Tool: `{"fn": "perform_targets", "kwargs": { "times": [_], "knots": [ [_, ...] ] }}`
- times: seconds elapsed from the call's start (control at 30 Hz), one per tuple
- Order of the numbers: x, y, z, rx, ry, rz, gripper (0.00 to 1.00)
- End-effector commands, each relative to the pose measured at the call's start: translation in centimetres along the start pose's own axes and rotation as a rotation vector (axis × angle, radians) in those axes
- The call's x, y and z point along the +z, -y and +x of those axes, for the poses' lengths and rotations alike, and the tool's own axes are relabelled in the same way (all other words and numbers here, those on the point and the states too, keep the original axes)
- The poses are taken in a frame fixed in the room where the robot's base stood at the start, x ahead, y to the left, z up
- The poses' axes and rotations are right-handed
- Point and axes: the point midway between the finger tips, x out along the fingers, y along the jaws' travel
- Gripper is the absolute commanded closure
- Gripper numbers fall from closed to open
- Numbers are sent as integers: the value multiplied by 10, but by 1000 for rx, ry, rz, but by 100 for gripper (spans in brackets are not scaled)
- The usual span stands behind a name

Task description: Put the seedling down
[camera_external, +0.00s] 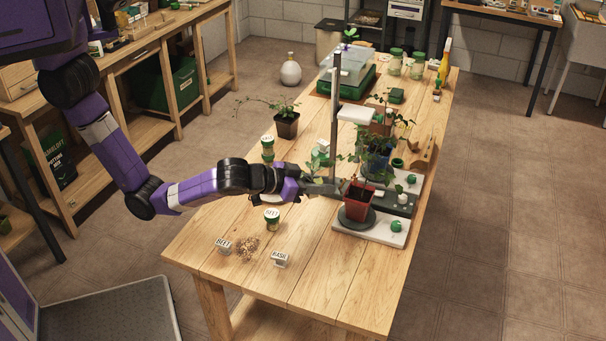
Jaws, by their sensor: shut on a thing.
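A leafy seedling (366,170) stands upright in a small red pot (357,207). My gripper (343,187) reaches in from the left and is shut on the pot near its rim. The pot is right over a dark round saucer (347,223) at the front of a pale board (385,235). I cannot tell whether the pot's bottom touches the saucer. The far finger is hidden by the pot and leaves.
A grey post (335,110) rises just behind my gripper. A black pot (286,125), a seed jar (272,219) and labels (280,259) are on the table (320,280). The table's front is mostly clear.

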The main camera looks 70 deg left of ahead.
Motion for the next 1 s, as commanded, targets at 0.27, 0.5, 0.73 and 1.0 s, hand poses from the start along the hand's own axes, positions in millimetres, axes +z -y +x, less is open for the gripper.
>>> {"fn": "perform_targets", "kwargs": {
  "times": [0.27,0.5,0.73,1.0],
  "knots": [
    [66,0,26,0,4,6,100],
    [104,0,43,2,1,4,100],
    [122,0,50,1,2,3,100],
    [150,0,62,2,1,3,100]
  ]
}}
